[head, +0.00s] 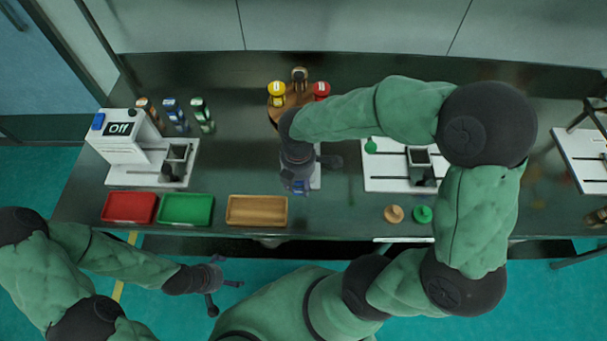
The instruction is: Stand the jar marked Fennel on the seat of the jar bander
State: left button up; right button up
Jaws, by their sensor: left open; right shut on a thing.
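My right gripper (298,182) is over the middle of the counter, above a white base plate (316,178) that it largely covers. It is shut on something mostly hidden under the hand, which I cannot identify. My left gripper (225,289) is open and empty, in front of the counter at lower left. Jars with a yellow lid (277,92), a red lid (321,90) and a brownish top (299,77) are at a round wooden stand (289,100). No label is readable, so I cannot tell which jar is Fennel. I cannot tell which device is the jar bander.
A white machine (124,150) reading "Off" stands at left, with several small jars (172,112) behind it. Red (129,208), green (185,209) and wooden (257,210) trays line the front. Another white device (385,178) is partly under my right arm.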

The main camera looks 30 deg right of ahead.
aim_at(314, 181)
jog(key=shift+s+a+f, duration=0.1)
jog(key=shift+s+f, duration=0.05)
jog(key=shift+s, duration=0.2)
jog(key=shift+f, duration=0.15)
jog(key=w+d+f+b, duration=0.1)
jog(key=w+d+f, duration=0.1)
jog(key=w+f, duration=0.1)
jog(key=w+d+f+b, duration=0.2)
jog(key=w+f, duration=0.1)
jog(key=w, duration=0.1)
jog(key=w+d+f+b, duration=0.1)
jog(key=w+d+f, duration=0.2)
jog(key=shift+w+d+b, duration=0.1)
jog(key=shift+w+b, duration=0.25)
jog(key=shift+w, duration=0.05)
jog(key=shift+w+d+f, duration=0.1)
jog(key=shift+w+f, duration=0.05)
jog(key=shift+w+d+f+b, duration=0.15)
jog(key=shift+f+b, duration=0.85)
jog(key=shift+f, duration=0.75)
jog(key=shift+f, duration=0.15)
jog(key=o, duration=1.2)
jog(key=shift+o, duration=0.2)
